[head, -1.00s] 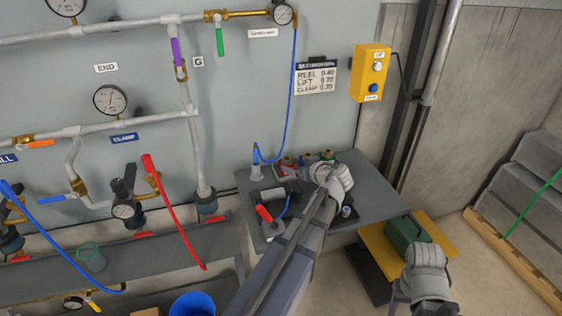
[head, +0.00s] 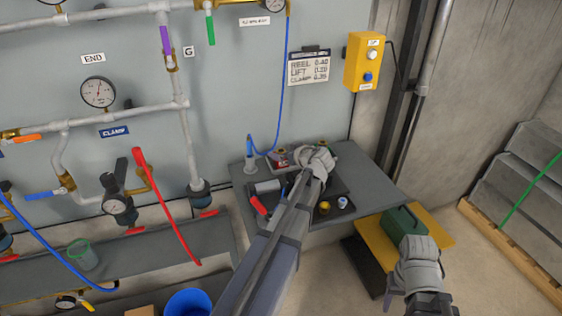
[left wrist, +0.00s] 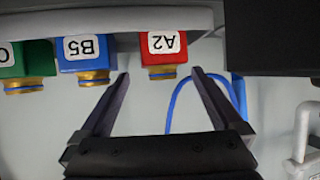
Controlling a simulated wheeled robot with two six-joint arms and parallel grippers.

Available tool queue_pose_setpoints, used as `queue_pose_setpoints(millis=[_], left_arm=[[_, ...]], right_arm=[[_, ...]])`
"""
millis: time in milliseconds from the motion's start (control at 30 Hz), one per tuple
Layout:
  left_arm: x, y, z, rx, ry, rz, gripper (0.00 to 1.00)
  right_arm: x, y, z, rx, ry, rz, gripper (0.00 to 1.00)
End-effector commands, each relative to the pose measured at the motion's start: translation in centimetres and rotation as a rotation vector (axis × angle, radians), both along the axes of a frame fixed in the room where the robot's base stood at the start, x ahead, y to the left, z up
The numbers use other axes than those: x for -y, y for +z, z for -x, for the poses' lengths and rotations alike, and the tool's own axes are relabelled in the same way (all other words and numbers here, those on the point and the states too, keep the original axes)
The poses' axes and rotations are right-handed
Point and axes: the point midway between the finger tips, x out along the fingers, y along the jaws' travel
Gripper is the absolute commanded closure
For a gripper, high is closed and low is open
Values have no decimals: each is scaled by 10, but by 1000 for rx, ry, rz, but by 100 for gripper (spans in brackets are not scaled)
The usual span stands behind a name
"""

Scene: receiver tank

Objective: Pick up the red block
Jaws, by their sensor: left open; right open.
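The red block (left wrist: 163,52) shows in the left wrist view with an A2 label and a brass-coloured end, in a pale tray (left wrist: 120,20). A blue block labelled B5 (left wrist: 86,52) is beside it, and a green block (left wrist: 25,62) is further left. My left gripper (left wrist: 161,74) is open, with its fingertips either side of the red block's brass end and a gap at each side. In the head view the red block (head: 280,160) is partly visible left of my left gripper (head: 316,158), which hides part of the tray. My right gripper (head: 419,262) is by the green case.
The grey table (head: 375,190) carries a black tray with a yellow and a white-blue round piece (head: 343,202), plus a red-handled tool (head: 259,205). A green case (head: 403,224) sits on a yellow-topped stand (head: 432,230). A blue hose (head: 283,100) hangs behind the table.

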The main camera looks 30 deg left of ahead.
Motion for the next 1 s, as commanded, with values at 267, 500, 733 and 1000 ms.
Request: queue_pose_setpoints(millis=[267, 500, 733, 1000], left_arm=[[-14, -8, -7, 0, 0, 0, 0], [-14, -8, -7, 0, 0, 0, 18], [-14, -8, -7, 0, 0, 0, 44], [-14, -8, -7, 0, 0, 0, 74]], right_arm=[[0, -8, 0, 0, 0, 0, 43], [0, -8, 0, 0, 0, 0, 43], [0, -8, 0, 0, 0, 0, 43], [0, -8, 0, 0, 0, 0, 43]])
